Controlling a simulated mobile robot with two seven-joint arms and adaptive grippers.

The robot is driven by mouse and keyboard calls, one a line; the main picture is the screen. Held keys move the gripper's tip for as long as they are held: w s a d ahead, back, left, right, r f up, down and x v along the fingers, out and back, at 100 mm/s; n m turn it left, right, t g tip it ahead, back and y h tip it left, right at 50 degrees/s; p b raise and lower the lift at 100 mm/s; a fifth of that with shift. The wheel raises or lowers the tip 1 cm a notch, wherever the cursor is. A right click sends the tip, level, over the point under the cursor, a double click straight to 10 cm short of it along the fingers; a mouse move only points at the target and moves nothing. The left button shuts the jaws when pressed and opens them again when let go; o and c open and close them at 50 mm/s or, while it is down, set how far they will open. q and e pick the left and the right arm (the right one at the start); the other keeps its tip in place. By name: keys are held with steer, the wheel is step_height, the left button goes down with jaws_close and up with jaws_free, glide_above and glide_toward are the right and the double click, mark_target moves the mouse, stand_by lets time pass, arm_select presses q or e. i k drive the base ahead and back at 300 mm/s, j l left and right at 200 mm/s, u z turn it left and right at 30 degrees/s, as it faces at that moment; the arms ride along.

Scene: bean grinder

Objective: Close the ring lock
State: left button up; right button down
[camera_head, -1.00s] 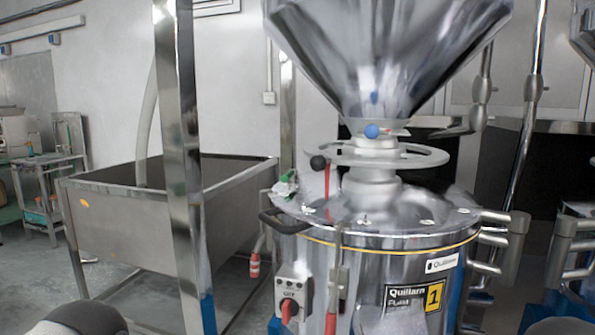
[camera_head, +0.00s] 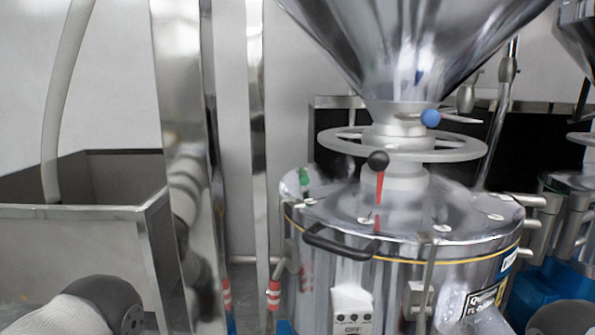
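The grinder (camera_head: 400,270) stands right of the middle, with a round steel drum and a yellow line around its upper edge. A silver spoked ring (camera_head: 455,156) circles the neck between the drum lid and the steel hopper (camera_head: 420,50). A red lever (camera_head: 379,188) with a black ball knob stands upright at the front of the lid, in front of the ring. A blue ball knob (camera_head: 430,118) is at the hopper's outlet. I cannot tell which part is the ring lock or whether it is closed. Neither gripper is in view; only parts of my arms show at the bottom corners.
A steel post (camera_head: 180,130) stands left of the grinder, in front of an open steel tank (camera_head: 70,260). A dark curved handle (camera_head: 335,243) sticks out from the drum's front. Another grinder (camera_head: 570,200) is partly visible at the right edge.

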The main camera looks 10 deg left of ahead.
mark_target(304, 180)
steer(key=j+z, duration=0.3)
steer(key=j, duration=0.4)
steer(key=j+z, duration=0.3)
steer(key=j, duration=0.45)
steer(key=i+j+z, duration=0.15)
steer(key=j+z, duration=0.25)
steer(key=i+l, duration=0.1)
steer(key=l, duration=0.1)
